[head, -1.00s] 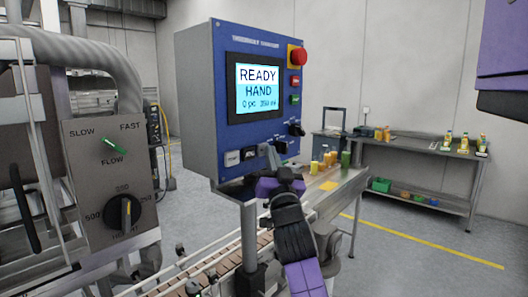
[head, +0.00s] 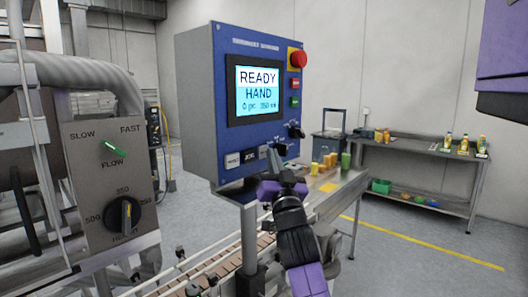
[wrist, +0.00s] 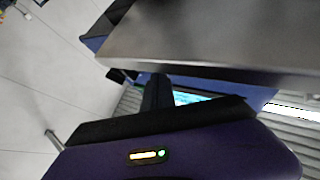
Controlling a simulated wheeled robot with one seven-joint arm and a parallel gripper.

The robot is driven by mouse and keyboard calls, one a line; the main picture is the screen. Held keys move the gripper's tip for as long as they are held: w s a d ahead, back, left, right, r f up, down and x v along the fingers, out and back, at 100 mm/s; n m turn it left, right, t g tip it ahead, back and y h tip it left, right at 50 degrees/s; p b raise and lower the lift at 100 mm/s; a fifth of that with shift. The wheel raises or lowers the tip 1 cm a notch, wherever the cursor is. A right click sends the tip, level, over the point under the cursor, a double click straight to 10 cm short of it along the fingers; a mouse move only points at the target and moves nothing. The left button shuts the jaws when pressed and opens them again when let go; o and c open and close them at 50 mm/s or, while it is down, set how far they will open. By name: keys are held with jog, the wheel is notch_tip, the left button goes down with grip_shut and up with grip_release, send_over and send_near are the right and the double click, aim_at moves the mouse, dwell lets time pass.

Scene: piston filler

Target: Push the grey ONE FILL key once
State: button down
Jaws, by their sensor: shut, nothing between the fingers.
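The blue control panel (head: 262,95) stands on a post, and its screen (head: 258,90) reads READY, HAND, 0 pc, 350 ml. Along its lower edge is a row of small keys: a light grey key (head: 232,160) at the left and a dark key (head: 250,156) beside it. Their labels are too small to read, so I cannot tell which is ONE FILL. My gripper (head: 271,158) is shut and empty, in front of the row's right part, partly hiding it. I cannot tell whether the tips touch the panel. The wrist view shows part of the screen (wrist: 190,97).
A red mushroom button (head: 298,60), red and green buttons and black knobs line the panel's right side. A metal box with a FLOW knob (head: 113,149) and a black dial (head: 123,214) stands left. A conveyor (head: 222,262) runs below. A bench with bottles (head: 415,150) stands at right.

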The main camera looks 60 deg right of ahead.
jog(key=shift+s, duration=0.25)
jog(key=shift+s+a+p, duration=0.2)
jog(key=shift+s+p, duration=0.25)
jog(key=shift+s, duration=0.35)
jog(key=shift+s+a+p, duration=0.25)
jog(key=shift+s+p, duration=0.25)
jog(key=shift+s, duration=0.35)
jog(key=shift+s+a+p, duration=0.2)
jog(key=shift+s+p, duration=0.25)
jog(key=shift+s, duration=0.35)
